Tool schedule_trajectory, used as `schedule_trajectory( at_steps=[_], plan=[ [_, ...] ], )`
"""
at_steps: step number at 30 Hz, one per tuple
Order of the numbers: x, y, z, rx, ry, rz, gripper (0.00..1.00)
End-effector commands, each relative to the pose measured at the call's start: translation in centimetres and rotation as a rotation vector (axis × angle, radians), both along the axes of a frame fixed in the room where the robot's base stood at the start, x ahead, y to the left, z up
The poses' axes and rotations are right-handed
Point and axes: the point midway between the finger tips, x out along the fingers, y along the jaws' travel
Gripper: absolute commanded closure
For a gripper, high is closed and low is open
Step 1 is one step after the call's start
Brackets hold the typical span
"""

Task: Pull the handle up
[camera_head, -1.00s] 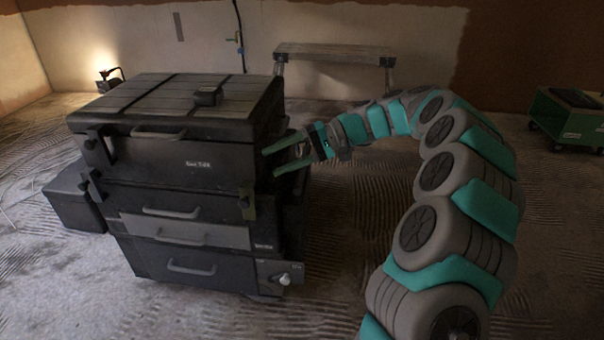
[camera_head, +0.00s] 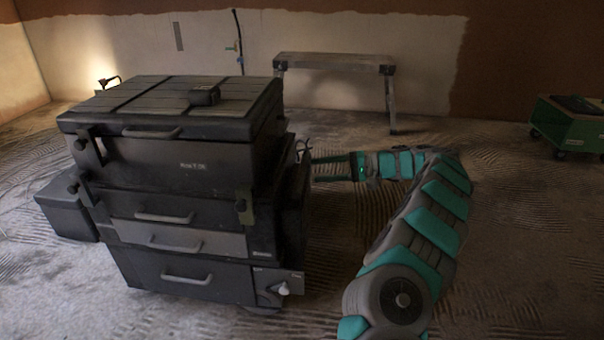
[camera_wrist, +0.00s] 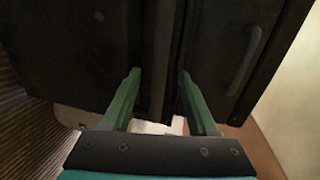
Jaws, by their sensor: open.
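A dark tool chest (camera_head: 185,165) stands on the floor at left in the head view. Its front has several horizontal bar handles: one on the lid edge (camera_head: 152,132), others on the drawers (camera_head: 165,217). A thin loop (camera_head: 303,150) shows at its right side, near my gripper. My gripper (camera_head: 318,168) is beside the chest's right side, its tips partly hidden or close to it. In the wrist view my gripper (camera_wrist: 160,75) has its two green fingers apart, with dark panels and an upright strip ahead. A bar handle (camera_wrist: 245,62) lies right of the fingers. I see nothing held.
A work bench (camera_head: 335,62) stands behind, near the wall. A green wheeled cart (camera_head: 570,128) is at far right. A small dark object (camera_head: 204,95) sits on the chest lid. The ridged floor right of my arm is clear.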

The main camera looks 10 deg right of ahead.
Motion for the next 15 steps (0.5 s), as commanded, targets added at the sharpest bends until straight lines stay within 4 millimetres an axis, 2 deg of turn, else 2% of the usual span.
schedule_trajectory(
  at_steps=[9,15],
  plan=[
    [1.4,4.7,-1.0,0.001,0.002,0.004,0.41],
    [1.8,5.6,-1.2,-0.002,0.000,-0.001,0.41]
  ],
)
